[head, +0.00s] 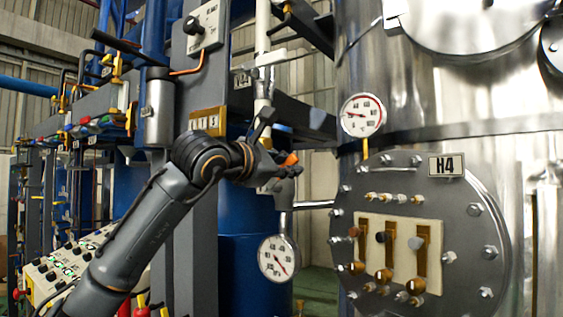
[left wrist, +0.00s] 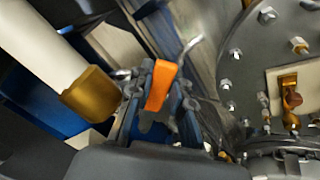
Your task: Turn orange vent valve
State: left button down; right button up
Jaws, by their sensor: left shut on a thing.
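The orange vent valve handle (head: 290,159) shows as a small orange piece at the tip of my left gripper (head: 276,163) in the head view, left of the big steel vessel. In the left wrist view the orange handle (left wrist: 160,86) stands between the two fingers of my left gripper (left wrist: 161,100), which are shut on it. The valve's body is mostly hidden behind the gripper. My right gripper is in neither view.
A white pipe (head: 263,60) with a brass collar (left wrist: 90,95) runs close beside the gripper.

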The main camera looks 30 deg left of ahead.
pick_arm(q)
jog(key=shift+d+f+m+b, duration=0.3)
jog(key=shift+f+m, duration=0.55)
jog(key=shift+m, duration=0.5)
jog(key=shift+d+f+m+b, duration=0.25)
jog(key=shift+f+m, duration=0.55)
jog(key=shift+m, duration=0.6)
jog(key=shift+d+f+m+b, duration=0.25)
jog(key=shift+f+m, duration=0.6)
jog(key=shift+m, duration=0.5)
jog(key=shift+d, duration=0.1)
jog(key=c, duration=1.2)
grip_release()
jog(key=s+a, duration=0.1)
jog(key=s, duration=1.1)
jog(key=shift+w, duration=0.1)
